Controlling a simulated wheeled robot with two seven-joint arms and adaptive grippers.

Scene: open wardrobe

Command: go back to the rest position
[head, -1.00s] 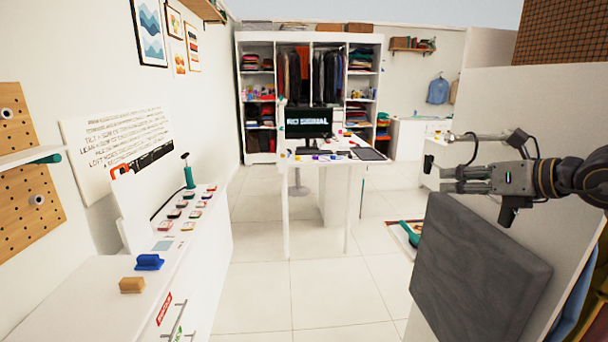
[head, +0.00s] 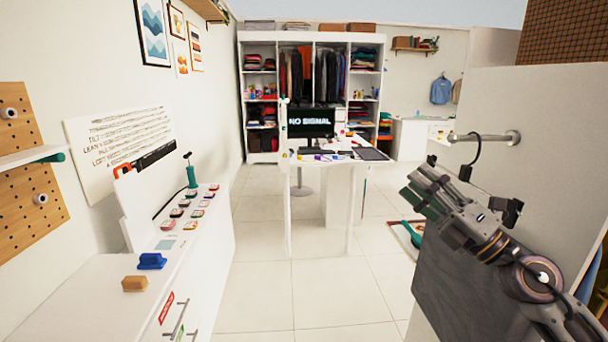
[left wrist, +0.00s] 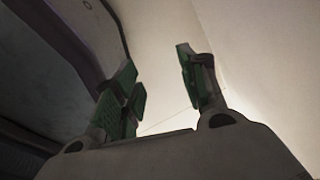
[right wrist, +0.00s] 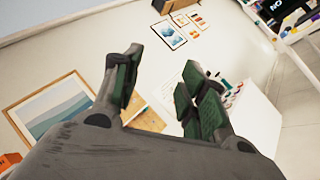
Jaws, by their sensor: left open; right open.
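My right gripper (head: 424,188) is raised at the right of the head view, in front of the white partition. Its fingers point up and to the left, and it is empty. In the right wrist view its green-padded fingers (right wrist: 158,95) stand apart with nothing between them. My left gripper is outside the head view. In the left wrist view its green-padded fingers (left wrist: 160,90) are apart and empty, with a pale plain surface beyond and a dark rounded shape at the left.
A rail with a dark hook (head: 480,138) is on the white partition (head: 560,115), close to my right gripper. A dark grey panel (head: 440,280) is below it. A white counter (head: 80,300) runs along the left. The tiled floor (head: 300,225) between is clear up to the desk (head: 300,160).

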